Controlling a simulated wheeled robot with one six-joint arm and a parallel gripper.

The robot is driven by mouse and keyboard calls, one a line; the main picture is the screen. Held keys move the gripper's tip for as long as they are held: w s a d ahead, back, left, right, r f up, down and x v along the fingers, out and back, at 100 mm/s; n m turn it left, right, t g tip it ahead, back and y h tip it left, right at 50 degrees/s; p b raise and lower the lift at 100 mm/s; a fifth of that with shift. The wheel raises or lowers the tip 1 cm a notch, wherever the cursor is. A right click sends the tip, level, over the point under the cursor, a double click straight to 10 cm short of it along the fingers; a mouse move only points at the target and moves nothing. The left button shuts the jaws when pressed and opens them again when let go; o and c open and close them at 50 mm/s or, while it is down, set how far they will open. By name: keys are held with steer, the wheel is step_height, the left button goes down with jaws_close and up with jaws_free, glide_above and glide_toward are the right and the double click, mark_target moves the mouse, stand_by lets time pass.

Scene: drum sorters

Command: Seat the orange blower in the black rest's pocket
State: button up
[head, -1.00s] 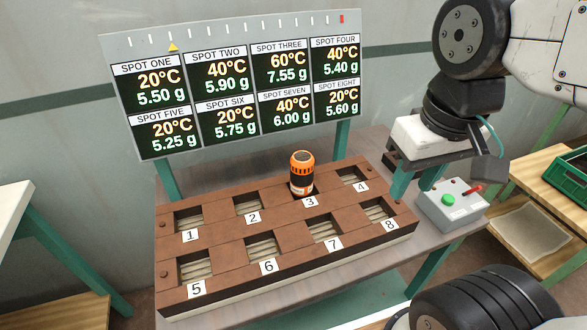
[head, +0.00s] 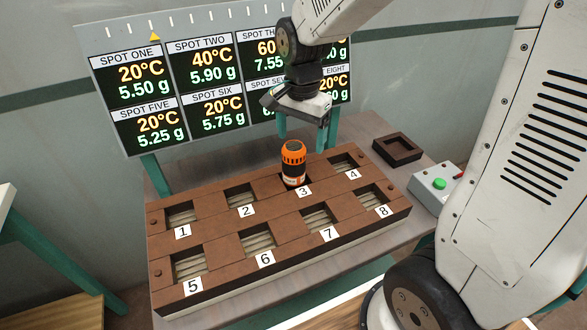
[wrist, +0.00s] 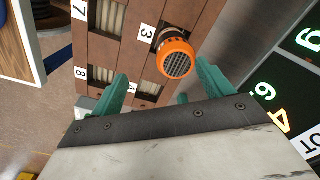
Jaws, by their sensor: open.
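The orange blower (head: 293,160) stands upright in spot 3 of the brown slotted rack (head: 210,245). It has an orange top and a black and white lower part. In the wrist view its round grille top (wrist: 177,62) faces the camera. My gripper (wrist: 158,88) is open and empty, with green fingers; the blower shows just beyond the fingertips, nearer the right one. In the head view my gripper (head: 300,103) is above and behind the blower, apart from it. The black rest (head: 398,149) lies on the table right of the rack, its square pocket empty.
A display board (head: 185,85) with spot temperatures and weights stands behind the rack. A grey control box (head: 436,185) with a green button is right of the rest. The other rack spots are empty. The table between rack and rest is clear.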

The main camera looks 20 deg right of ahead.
mark_target(294, 147)
steer(key=f, duration=0.1)
steer(key=w+f+m, duration=0.1)
steer(key=w+f, duration=0.1)
steer(key=shift+a, duration=0.3)
steer(key=f, duration=0.7)
steer(key=shift+w+f, duration=0.2)
steer(key=shift+w, duration=0.05)
steer(key=shift+r, duration=0.1)
steer(key=c, duration=1.7)
